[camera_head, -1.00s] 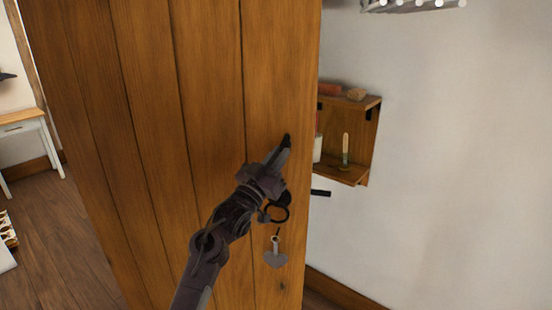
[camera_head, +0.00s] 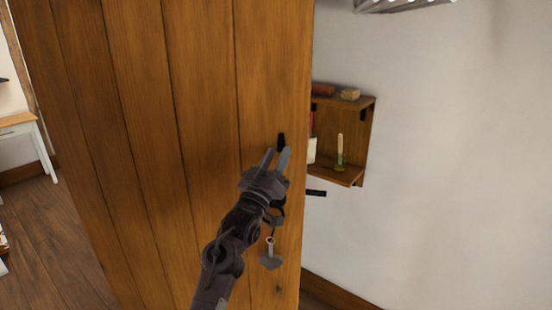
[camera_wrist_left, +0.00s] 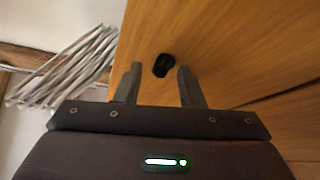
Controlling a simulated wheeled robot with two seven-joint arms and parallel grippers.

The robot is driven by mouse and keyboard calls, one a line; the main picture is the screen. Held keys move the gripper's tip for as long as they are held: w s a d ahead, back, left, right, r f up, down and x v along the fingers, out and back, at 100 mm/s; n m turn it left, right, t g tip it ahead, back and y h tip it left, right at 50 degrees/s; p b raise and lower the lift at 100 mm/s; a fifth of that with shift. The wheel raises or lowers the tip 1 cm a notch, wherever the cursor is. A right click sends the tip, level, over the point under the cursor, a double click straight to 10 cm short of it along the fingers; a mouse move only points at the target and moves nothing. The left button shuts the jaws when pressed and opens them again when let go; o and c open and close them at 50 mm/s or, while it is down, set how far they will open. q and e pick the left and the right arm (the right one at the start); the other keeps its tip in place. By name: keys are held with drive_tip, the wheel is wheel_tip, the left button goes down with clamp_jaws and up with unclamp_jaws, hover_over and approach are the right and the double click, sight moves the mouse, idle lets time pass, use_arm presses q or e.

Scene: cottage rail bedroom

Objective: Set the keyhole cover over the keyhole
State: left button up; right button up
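A small black piece (camera_head: 281,142), apparently the keyhole cover, is on the wooden door (camera_head: 200,110) near its right edge. It also shows in the left wrist view (camera_wrist_left: 162,66), between my fingertips in the picture and beyond them. My left gripper (camera_head: 276,155) is open and empty, with its fingers pointing at the piece from below. No keyhole opening is visible, so I cannot tell whether the piece covers it. A metal key-like piece with a grey tag (camera_head: 270,260) hangs lower on the door. My right gripper is out of view.
A black ring-like handle (camera_head: 277,214) is partly hidden behind my left wrist. A dark lever (camera_head: 315,193) sticks out past the door's edge. A wooden wall shelf (camera_head: 345,176) holds small items behind the door. A white-legged table (camera_head: 22,130) stands far left.

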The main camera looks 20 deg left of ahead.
use_arm(q)
drive_tip(key=b+v, duration=0.2)
drive_tip(key=v, duration=0.5)
drive_tip(key=shift+s+b, duration=0.3)
drive_tip(key=shift+s, duration=0.05)
drive_tip(key=shift+f, duration=0.2)
